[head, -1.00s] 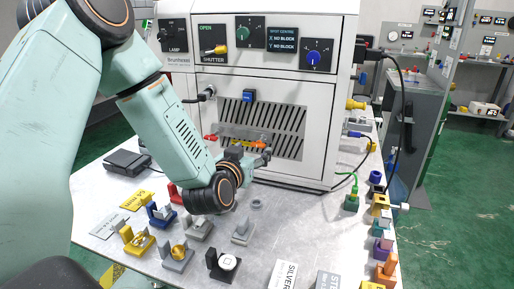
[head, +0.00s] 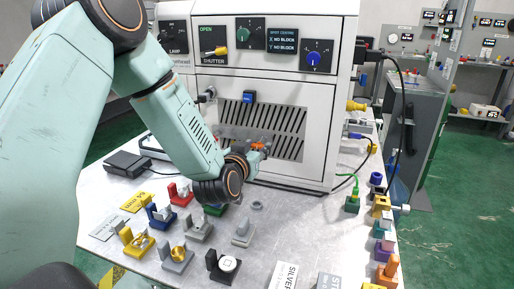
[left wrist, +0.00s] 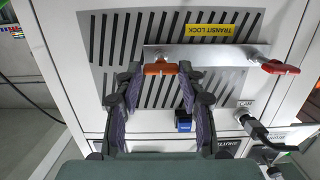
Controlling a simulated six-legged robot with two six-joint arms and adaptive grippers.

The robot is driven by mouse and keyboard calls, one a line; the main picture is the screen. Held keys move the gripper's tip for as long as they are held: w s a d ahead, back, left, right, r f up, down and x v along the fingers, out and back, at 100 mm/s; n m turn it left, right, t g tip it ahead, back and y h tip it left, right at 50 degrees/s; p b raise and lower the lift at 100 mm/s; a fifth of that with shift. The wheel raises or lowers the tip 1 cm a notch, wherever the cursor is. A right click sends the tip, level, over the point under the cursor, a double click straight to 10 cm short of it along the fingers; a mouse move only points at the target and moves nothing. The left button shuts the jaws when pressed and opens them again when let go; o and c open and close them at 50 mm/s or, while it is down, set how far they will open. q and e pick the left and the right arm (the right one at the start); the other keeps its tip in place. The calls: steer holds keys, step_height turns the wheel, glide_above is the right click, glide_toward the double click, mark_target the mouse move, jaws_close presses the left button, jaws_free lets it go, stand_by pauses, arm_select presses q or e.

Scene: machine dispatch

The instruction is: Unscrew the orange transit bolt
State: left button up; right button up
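The orange transit bolt (left wrist: 160,69) sits on a grey metal bar (left wrist: 210,54) under a yellow TRANSIT LOCK label (left wrist: 209,30) in the left wrist view. My left gripper (left wrist: 160,74) is open, with one fingertip on each side of the orange bolt head and visible gaps on both sides. In the head view the orange bolt (head: 259,146) shows at the machine's slotted front panel, just past my left gripper (head: 252,156). I cannot tell how deep the fingertips reach. My right gripper is not in view.
A red-handled bolt (left wrist: 280,67) is at the bar's other end. A blue block (left wrist: 184,121) and a connector with a cable (left wrist: 254,126) are on the panel. Several coloured fixtures, such as a yellow one (head: 137,243), stand on the table (head: 262,235) below.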

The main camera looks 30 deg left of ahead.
arm_select(q)
steer(key=shift+a, duration=0.1)
steer(key=shift+c, duration=2.4)
steer(key=n+b, duration=0.1)
steer(key=n, duration=0.1)
steer(key=shift+a+f+n+h, duration=0.1)
steer(key=shift+f+n+h, duration=0.05)
steer(key=shift+n+h, duration=0.25)
steer(key=shift+n+b, duration=0.35)
steer(key=shift+n, duration=0.35)
